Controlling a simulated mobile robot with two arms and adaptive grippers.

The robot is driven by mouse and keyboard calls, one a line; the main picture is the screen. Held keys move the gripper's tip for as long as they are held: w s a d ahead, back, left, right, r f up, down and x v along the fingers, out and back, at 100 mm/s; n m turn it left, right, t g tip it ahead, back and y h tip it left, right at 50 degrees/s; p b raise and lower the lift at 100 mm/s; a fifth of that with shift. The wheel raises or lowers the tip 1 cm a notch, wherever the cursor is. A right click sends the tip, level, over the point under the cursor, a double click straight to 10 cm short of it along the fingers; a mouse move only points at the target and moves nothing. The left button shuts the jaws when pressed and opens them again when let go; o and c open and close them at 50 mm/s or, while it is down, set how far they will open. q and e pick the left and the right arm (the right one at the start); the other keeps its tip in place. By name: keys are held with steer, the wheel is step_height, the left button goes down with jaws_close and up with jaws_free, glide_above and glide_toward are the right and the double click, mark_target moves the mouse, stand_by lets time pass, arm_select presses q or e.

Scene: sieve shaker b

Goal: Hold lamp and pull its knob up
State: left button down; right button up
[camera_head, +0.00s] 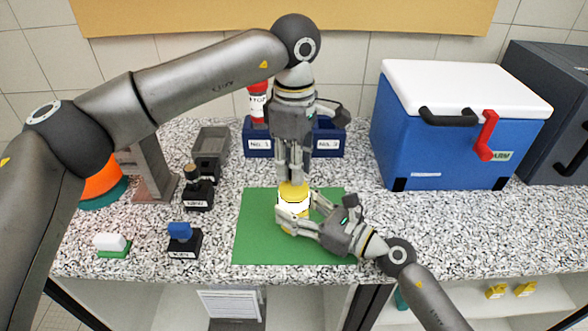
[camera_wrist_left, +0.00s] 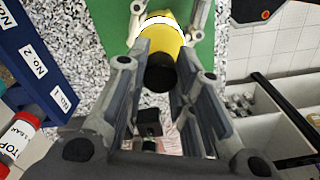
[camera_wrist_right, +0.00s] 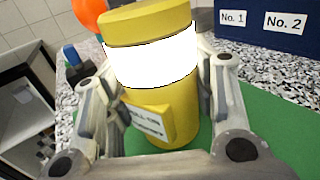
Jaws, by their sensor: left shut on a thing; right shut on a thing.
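The lamp is a yellow cylinder with a bright white band (camera_head: 294,203), upright on a green mat (camera_head: 262,225). My right gripper (camera_head: 299,212) reaches in from the lower right and is shut around the lamp body. In the right wrist view, the lamp (camera_wrist_right: 150,55) stands between its fingers, with a yellow lettered plate (camera_wrist_right: 148,118) low on its front. My left gripper (camera_head: 291,180) points down from above, its fingers together over the lamp's top. In the left wrist view, the dark knob (camera_wrist_left: 161,76) shows between these fingers, which are shut on it.
A blue holder (camera_head: 328,143) labelled No. 1 and No. 2 stands behind, with a red-topped bottle (camera_head: 257,103) at it. A blue cooler (camera_head: 440,135) is at right. A grey tray (camera_head: 209,155) and small stamps stand left. Counter right of the mat is clear.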

arm_select(q)
steer(key=c, duration=1.2)
jaws_free()
steer(key=shift+r, duration=0.15)
step_height(320, 180, up, 12)
steer(key=shift+d, duration=0.1)
